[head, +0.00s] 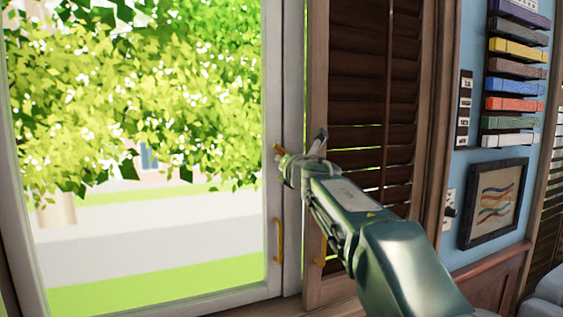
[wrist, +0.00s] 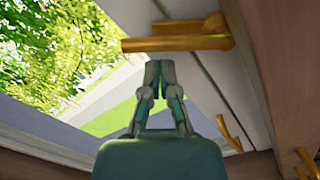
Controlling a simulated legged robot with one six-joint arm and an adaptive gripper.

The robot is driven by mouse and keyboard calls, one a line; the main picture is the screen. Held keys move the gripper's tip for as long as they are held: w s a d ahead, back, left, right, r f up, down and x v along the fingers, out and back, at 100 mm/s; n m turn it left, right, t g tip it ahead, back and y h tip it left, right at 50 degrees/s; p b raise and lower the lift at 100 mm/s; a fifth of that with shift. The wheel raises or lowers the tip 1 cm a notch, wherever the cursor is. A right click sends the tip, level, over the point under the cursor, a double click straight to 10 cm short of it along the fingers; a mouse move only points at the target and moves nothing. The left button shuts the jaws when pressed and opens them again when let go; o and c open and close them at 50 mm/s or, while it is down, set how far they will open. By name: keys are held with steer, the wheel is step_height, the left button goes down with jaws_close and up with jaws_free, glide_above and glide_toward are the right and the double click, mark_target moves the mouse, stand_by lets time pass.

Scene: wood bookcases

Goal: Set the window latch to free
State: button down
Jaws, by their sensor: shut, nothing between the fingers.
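The gold window latch (wrist: 180,42) is on the pale window frame in the wrist view. Its bar points left in that picture, from a thicker mount at its right end. In the head view a small part of the latch (head: 279,149) shows just left of my gripper; the rest is hidden. My gripper (wrist: 160,68) is shut and empty. Its fingertips are just below the latch bar in the wrist view; I cannot tell whether they touch it. In the head view my gripper (head: 300,160) is in front of the window's right frame.
A gold pull handle (head: 278,240) is lower on the window frame, and another (head: 320,252) is on the wooden shutter side. A louvred shutter (head: 372,90) stands right of the window.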

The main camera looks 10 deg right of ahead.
mark_target(289, 140)
steer(key=shift+d+r+m, duration=0.15)
steer(key=shift+r+m, duration=0.3)
steer(key=shift+m, duration=0.55)
steer(key=shift+d+r+m, duration=0.25)
steer(key=shift+r+m, duration=0.2)
steer(key=shift+m, duration=0.45)
steer(key=m, duration=0.1)
steer(key=d+r+m, duration=0.1)
steer(key=m, duration=0.2)
steer(key=shift+w+d+r+m+h, duration=0.25)
steer(key=shift+d+r+m+h, duration=0.05)
steer(key=shift+d+r+m, duration=0.1)
steer(key=shift+w+d+r, duration=0.1)
steer(key=shift+d+r, duration=0.15)
steer(key=shift+d, duration=0.35)
